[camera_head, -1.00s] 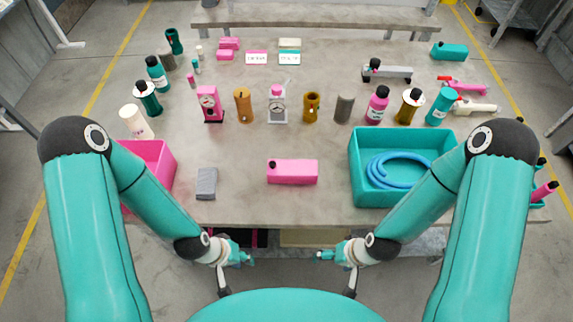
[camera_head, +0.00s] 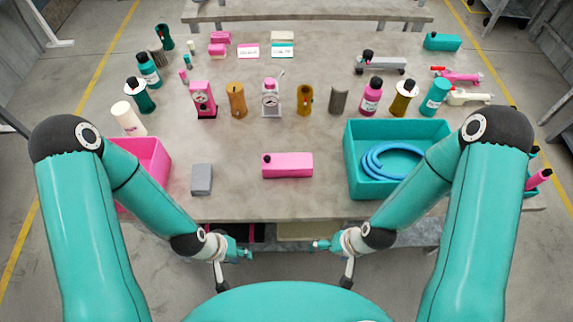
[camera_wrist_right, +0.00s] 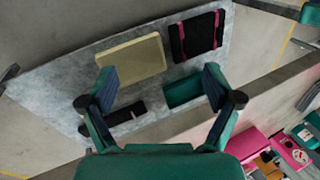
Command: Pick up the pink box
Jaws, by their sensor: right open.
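A long pink box (camera_head: 287,165) with a black knob near its left end lies near the front middle of the table. A larger open pink bin (camera_head: 150,160) stands at the front left, partly hidden by my left arm. My left gripper (camera_head: 244,253) is low in front of the table edge, apart from the box; its jaws are too small to read. My right gripper (camera_head: 322,245) is also low in front of the edge, below and right of the box. In the right wrist view my right gripper (camera_wrist_right: 160,85) is open and empty, over a lower shelf.
A teal bin (camera_head: 395,188) with a coiled blue hose stands at the front right. A grey block (camera_head: 202,179) lies left of the pink box. Bottles and gauges line the middle of the table (camera_head: 240,205). The lower shelf holds a tan block (camera_wrist_right: 131,63) and a dark strapped book (camera_wrist_right: 197,36).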

